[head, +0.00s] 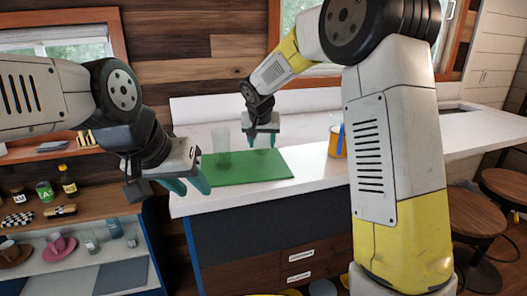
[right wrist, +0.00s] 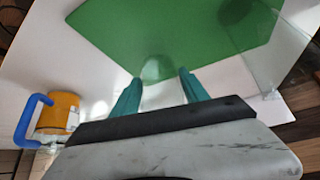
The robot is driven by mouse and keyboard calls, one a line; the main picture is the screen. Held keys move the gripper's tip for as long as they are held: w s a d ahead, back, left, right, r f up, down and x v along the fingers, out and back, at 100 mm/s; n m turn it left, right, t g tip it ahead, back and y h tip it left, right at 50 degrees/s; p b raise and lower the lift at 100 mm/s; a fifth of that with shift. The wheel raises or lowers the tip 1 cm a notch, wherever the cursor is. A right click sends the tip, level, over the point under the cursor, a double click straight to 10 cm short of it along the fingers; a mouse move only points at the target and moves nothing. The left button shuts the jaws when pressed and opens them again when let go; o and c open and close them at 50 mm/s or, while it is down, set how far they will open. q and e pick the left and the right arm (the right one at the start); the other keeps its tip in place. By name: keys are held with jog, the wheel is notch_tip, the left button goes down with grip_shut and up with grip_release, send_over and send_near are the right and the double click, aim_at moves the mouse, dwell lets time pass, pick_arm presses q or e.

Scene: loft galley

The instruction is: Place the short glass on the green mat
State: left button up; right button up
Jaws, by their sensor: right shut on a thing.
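The green mat (head: 245,176) lies flat on the white counter; it also fills the top of the right wrist view (right wrist: 170,30). My right gripper (head: 262,141) is over the mat's back part in the head view. It is shut on a clear glass, the short glass (right wrist: 158,94), which shows faintly between its teal fingers in the right wrist view. The glass's base is hard to see, so I cannot tell whether it touches the mat. My left gripper (head: 188,184) is open and empty, left of the mat, off the counter's front left edge.
A taller clear glass (head: 221,142) stands at the mat's back left, close to the right gripper. An orange mug with a blue handle (head: 336,142) stands on the counter right of the mat. A shelf (head: 95,212) with cups and jars is at the left. Stools stand at the right.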

aim_at(263, 151)
jog(key=shift+w+d+f, duration=0.2)
jog(key=shift+w+d, duration=0.1)
jog(key=shift+w, duration=0.2)
jog(key=shift+f, duration=1.55)
jog(key=shift+f, duration=0.1)
jog(key=o, duration=1.5)
jog(key=shift+s, duration=0.1)
